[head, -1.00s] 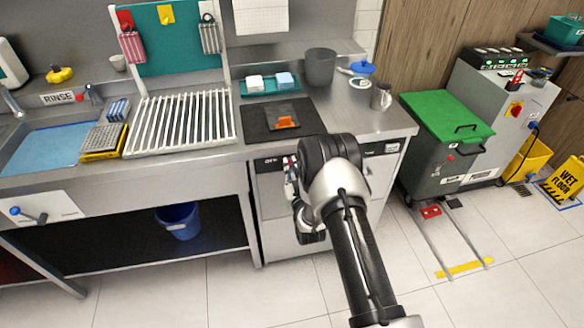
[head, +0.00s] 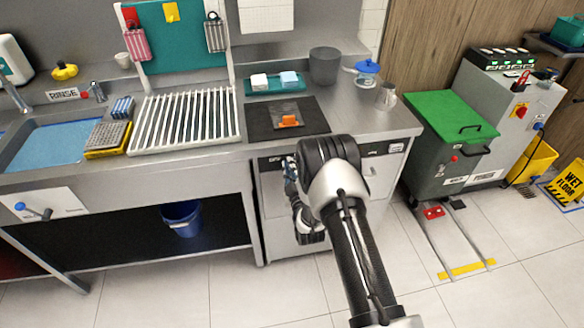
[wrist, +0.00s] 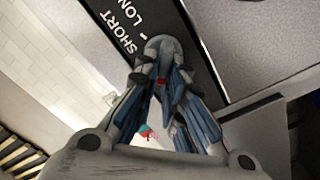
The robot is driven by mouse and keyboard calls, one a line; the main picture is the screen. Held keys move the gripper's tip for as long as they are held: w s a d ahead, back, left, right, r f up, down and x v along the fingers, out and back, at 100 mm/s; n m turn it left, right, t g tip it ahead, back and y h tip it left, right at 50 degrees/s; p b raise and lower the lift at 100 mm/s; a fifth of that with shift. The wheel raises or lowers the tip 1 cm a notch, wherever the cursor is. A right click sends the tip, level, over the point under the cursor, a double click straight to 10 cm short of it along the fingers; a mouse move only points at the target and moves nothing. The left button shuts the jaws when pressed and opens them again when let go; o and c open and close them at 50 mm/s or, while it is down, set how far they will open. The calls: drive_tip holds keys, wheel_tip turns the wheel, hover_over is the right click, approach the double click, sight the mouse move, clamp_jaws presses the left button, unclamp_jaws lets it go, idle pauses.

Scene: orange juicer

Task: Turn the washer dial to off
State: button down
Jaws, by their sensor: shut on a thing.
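The washer (head: 272,215) is the grey-fronted unit under the counter, and my arm covers much of its front. My gripper (head: 289,168) is at the dark control strip along its top edge. In the wrist view my gripper (wrist: 163,78) is shut, its blue-padded fingers closing around a grey rounded knob (wrist: 161,44) that looks like the dial. The fingers hide most of it, and a small red patch shows between them. The black panel (wrist: 118,30) beside it reads "SHORT" and "LON…". The dial's pointer and any off mark cannot be read. In the head view the dial is hidden.
The steel counter (head: 190,153) overhangs close above my gripper. A blue bucket (head: 182,217) stands on the shelf at left. A green-lidded bin (head: 450,115) stands to the right. The floor in front is clear.

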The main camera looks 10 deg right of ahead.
drive_tip(key=shift+r, duration=0.1)
idle(0.4)
drive_tip(key=c, duration=1.7)
unclamp_jaws()
drive_tip(key=s, duration=1.2)
